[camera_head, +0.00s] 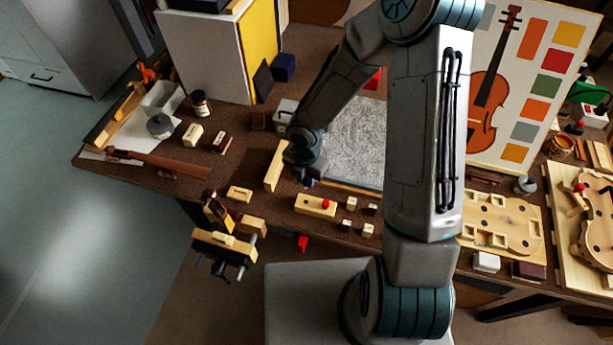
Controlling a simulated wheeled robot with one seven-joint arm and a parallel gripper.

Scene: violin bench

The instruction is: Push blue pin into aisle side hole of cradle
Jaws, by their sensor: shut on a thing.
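My gripper (307,178) is over the bench near its front edge, pointing down. A small bit of blue, the blue pin (309,183), shows at its tip, and the gripper is shut on it. The fingers are mostly hidden by the wrist. A pale wooden block (302,206), which looks like the cradle, lies just in front of and below the gripper in the picture. A red pin (326,204) stands in its right part. The blue pin appears apart from the block, behind it. The holes are too small to make out clearly.
An upright pale wooden strip (276,166) stands close left of my gripper. Several small wooden blocks (351,203) lie right of the cradle. A grey textured sheet (358,140) lies behind. A vise (224,250) juts from the bench front, with a red piece (303,243) nearby.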

